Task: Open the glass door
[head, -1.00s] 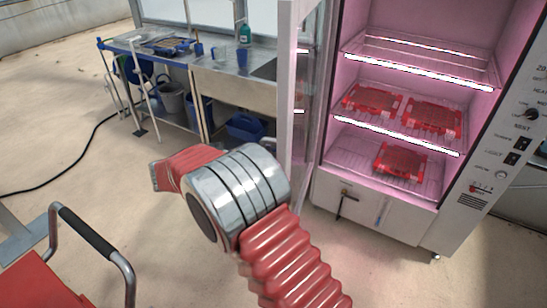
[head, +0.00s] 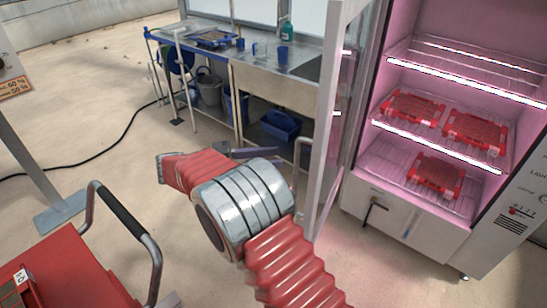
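The glass door (head: 335,120) of the lit cabinet stands swung open. I see it nearly edge-on, with its pale frame pointing out to the left of the opening. A light bar handle (head: 299,165) shows on the door's left side, low down. My red and silver arm fills the lower middle and ends left of the door. Grey-purple parts that look like my gripper (head: 250,153) show just above the silver wrist, left of the handle. Most of the gripper is hidden, so its fingers and any contact with the handle cannot be made out.
The cabinet (head: 400,218) holds red trays (head: 475,131) on wire shelves under pink light. A steel sink bench (head: 275,88) with a blue tub (head: 280,126) below stands behind the door. A red cart with a black handle (head: 118,216) is at lower left. Open floor lies at left.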

